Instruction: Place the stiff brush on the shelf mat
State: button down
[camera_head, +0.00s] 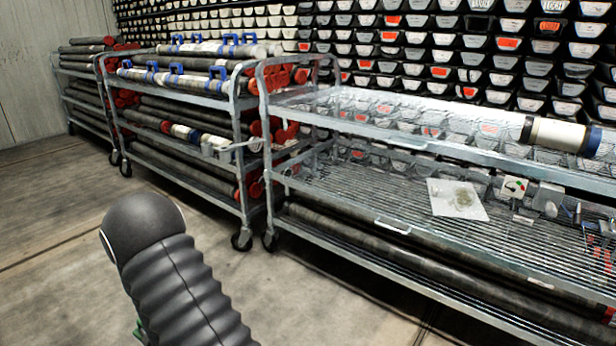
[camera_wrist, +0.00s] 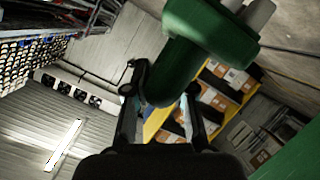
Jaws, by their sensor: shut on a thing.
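My gripper (camera_wrist: 162,92) is shut on a green thing with a thick rounded handle, which I take to be the stiff brush (camera_wrist: 185,65). The brush's wider green head and pale tufts or blocks are at the top of the wrist view, towards the camera's upper right. In the head view the gripper and the brush are mostly hidden behind my dark arm; only a small green bit shows at the lower left. A pale square mat with a speckled grey-green patch, the shelf mat (camera_head: 440,208), lies flat on the wire middle shelf of the right rack. No gripper is near it.
The right rack's wire shelf (camera_head: 370,195) is bare left of the mat. Small items, including a white box (camera_head: 513,187), stand right of it.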

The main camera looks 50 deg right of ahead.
aim_at(459, 205)
jog(key=z, duration=1.65)
